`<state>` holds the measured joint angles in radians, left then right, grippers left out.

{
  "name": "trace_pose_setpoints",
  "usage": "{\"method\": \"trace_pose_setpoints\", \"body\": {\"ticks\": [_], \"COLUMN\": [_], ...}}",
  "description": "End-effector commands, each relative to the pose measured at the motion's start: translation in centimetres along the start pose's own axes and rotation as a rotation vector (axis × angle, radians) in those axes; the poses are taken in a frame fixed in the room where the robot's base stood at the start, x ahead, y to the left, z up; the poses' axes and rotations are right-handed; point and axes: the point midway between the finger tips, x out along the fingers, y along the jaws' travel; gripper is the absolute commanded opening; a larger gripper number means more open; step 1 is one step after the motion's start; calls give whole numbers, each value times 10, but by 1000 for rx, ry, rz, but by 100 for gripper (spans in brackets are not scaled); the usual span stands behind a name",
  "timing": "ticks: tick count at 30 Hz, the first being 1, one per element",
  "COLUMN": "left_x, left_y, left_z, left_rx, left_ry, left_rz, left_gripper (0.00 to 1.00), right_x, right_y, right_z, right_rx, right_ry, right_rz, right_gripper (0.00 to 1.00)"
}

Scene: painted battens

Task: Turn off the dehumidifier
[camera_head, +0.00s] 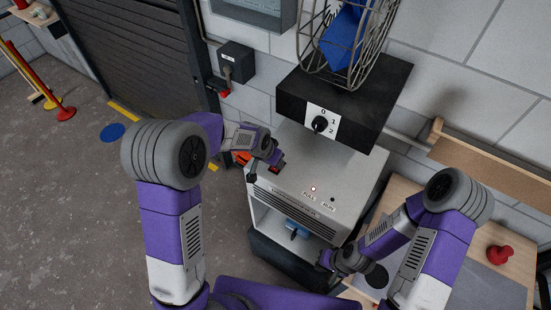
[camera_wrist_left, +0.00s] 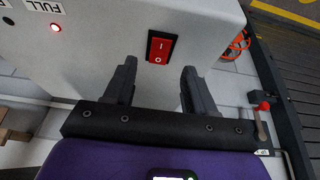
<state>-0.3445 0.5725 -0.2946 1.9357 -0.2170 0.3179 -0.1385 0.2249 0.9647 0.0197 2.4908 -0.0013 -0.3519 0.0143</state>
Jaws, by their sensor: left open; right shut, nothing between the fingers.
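The dehumidifier (camera_head: 340,170) is a pale grey box with a vent and lettering on its front. Its red rocker switch, marked I and O, shows in the left wrist view (camera_wrist_left: 161,47); which side is pressed is unclear. Beside the FULL label, a small red light (camera_wrist_left: 55,28) glows. My left gripper (camera_head: 276,168) is at the box's top left, by the switch. In the left wrist view its open fingers (camera_wrist_left: 158,80) stand apart below the switch, with nothing between them. My right gripper (camera_head: 326,262) is shut and empty near the box's lower right front.
A black box (camera_head: 375,96) with a 0-1-2 knob (camera_head: 320,124) and a caged blue fan (camera_head: 345,40) stands behind the dehumidifier. A lever box (camera_head: 237,60) is on the wall. A blue object (camera_head: 297,229) sits in the front opening. A red knob (camera_head: 499,254) stands at right.

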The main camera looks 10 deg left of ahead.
Motion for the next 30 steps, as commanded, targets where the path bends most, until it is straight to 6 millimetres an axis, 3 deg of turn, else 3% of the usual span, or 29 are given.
{"method": "trace_pose_setpoints", "body": {"ticks": [3,9,20,30], "left_x": [21,43,48,48], "left_y": [0,0,0,0], "left_z": [0,0,0,0], "left_rx": [-1,-3,-3,-3], "left_ry": [-2,-1,1,1], "left_rz": [1,0,1,1], "left_gripper": [55,55,55,5], "right_x": [-1,-2,-2,-2], "right_y": [0,-1,-1,-1], "right_z": [0,0,0,0], "right_rx": [0,0,0,0], "right_ry": [0,0,1,1], "right_rz": [0,0,0,0], "right_gripper": [0,0,0,0]}}
